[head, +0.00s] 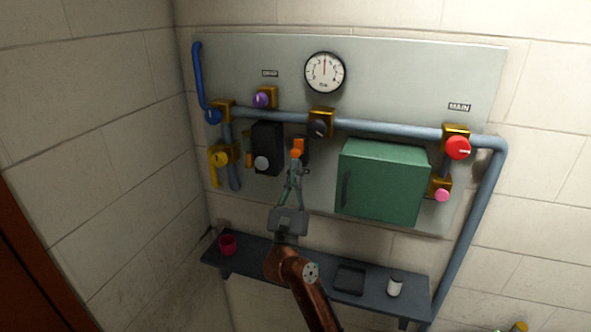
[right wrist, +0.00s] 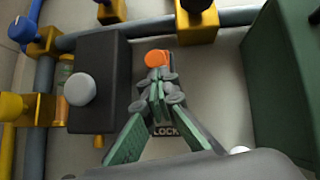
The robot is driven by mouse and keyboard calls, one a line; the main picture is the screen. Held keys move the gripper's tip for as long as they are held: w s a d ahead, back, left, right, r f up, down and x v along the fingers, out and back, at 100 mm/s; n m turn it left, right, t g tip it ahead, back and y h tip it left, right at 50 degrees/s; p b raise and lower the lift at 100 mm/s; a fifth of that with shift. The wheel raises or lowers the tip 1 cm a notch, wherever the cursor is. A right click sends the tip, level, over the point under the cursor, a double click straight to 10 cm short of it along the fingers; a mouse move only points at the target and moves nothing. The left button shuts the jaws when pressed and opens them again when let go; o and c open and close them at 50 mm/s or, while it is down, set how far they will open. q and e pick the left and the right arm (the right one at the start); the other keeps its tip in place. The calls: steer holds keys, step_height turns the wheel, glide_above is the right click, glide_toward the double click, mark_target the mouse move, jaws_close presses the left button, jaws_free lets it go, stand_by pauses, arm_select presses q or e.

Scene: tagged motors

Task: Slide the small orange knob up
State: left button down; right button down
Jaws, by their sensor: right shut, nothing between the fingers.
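The small orange knob (head: 298,146) sits on a narrow dark slider plate on the grey wall panel, right of a black box. It also shows in the right wrist view (right wrist: 157,57), just past my fingertips. My right gripper (head: 295,163) is shut and empty, its green and grey fingers brought together just below the knob. In the right wrist view the fingertips (right wrist: 158,83) overlap the knob's lower edge; I cannot tell whether they touch it. The fingers hide most of the slider below, and a label reading "LOCK" (right wrist: 166,131) shows between them. My left gripper is out of view.
A black box (head: 267,149) with a grey knob stands close left of the fingers. A green cabinet (head: 381,183) juts out to the right. A pipe (head: 375,127) with valves crosses above. A dark shelf (head: 325,279) below holds a red cup (head: 227,245) and a white can (head: 395,286).

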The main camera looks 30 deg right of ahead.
steer(key=shift+r, duration=0.15)
steer(key=w+d+f+b+v, duration=0.1)
steer(key=b+v, duration=0.5)
steer(key=v, duration=0.7)
steer(key=shift+d+f, duration=0.35)
steer(key=shift+f, duration=0.25)
